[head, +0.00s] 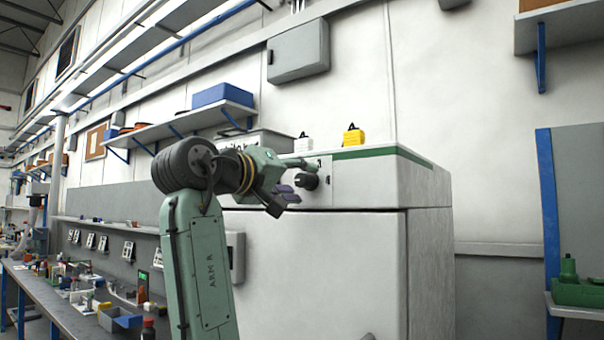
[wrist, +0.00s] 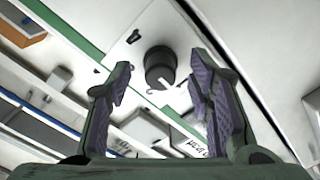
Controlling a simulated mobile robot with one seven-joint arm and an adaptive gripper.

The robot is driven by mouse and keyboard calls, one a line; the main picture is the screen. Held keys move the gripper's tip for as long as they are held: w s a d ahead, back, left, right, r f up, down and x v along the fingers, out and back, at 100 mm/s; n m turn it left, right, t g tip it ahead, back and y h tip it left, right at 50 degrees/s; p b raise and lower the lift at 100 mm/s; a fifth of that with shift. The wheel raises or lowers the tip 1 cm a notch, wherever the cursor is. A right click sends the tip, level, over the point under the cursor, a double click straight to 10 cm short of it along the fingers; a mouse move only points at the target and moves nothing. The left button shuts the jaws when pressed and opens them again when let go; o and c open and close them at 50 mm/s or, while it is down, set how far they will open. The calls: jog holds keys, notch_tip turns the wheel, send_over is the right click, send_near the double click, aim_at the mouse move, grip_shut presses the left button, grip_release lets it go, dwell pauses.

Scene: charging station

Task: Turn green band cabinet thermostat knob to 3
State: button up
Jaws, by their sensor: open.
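The cabinet (head: 330,255) is large and pale, with a green band (head: 372,153) along its top front edge. Its black thermostat knob (head: 307,181) sits on a light plate at the upper front. In the wrist view the round dark knob (wrist: 160,68), with a white pointer mark, lies ahead of and between the fingers. My gripper (head: 294,180) is open and close to the knob in the head view; it also shows in the wrist view (wrist: 160,92) with nothing between its fingers. The dial numbers are too small to read.
A shelf with a blue box (head: 223,94) is behind my arm. A cluttered workbench (head: 65,305) runs along the left. A green device (head: 580,287) sits at the right.

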jog(key=shift+x, duration=1)
grip_shut()
